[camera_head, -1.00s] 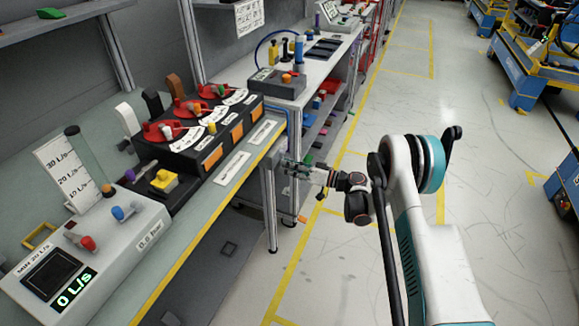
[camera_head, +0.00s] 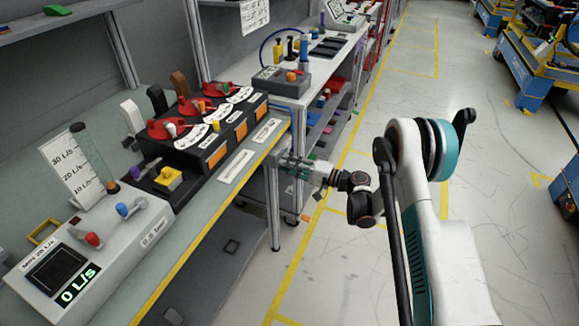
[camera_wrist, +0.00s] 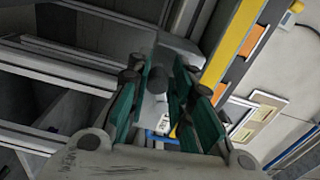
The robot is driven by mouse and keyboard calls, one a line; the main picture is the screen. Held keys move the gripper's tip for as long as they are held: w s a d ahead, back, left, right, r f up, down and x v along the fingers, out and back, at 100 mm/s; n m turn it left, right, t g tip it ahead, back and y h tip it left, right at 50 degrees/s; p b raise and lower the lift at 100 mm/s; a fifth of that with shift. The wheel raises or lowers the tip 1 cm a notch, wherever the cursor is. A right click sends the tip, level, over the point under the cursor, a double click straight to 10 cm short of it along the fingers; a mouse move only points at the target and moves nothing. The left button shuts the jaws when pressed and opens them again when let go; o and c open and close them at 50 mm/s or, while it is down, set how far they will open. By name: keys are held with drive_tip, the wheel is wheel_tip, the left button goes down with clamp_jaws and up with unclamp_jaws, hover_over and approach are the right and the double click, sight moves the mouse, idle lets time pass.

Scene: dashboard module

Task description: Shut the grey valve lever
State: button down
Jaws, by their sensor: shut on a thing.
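My gripper (camera_head: 287,163) is right of the box, beyond the bench's yellow front edge and clear of the lever. In the wrist view, green-padded fingers (camera_wrist: 160,76) close around a small dark grey thing (camera_wrist: 157,80), which I cannot identify. The lever cannot be made out in the wrist view.
The bench's yellow edge (camera_head: 214,209) runs between my gripper and the valve box. A flow meter (camera_head: 83,257) with red and blue levers, reading 0 L/s, stands at left. A farther table (camera_head: 330,65) stands behind my gripper.

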drive_tip(key=shift+s+d+r+m, duration=0.1)
drive_tip(key=shift+r+m, duration=0.3)
drive_tip(key=shift+m, duration=0.75)
drive_tip(key=shift+s+r+m, duration=0.1)
drive_tip(key=shift+r+m, duration=0.3)
drive_tip(key=shift+m, duration=0.75)
drive_tip(key=c, duration=1.5)
unclamp_jaws()
drive_tip(key=shift+r, duration=0.1)
drive_tip(key=v, duration=1.2)
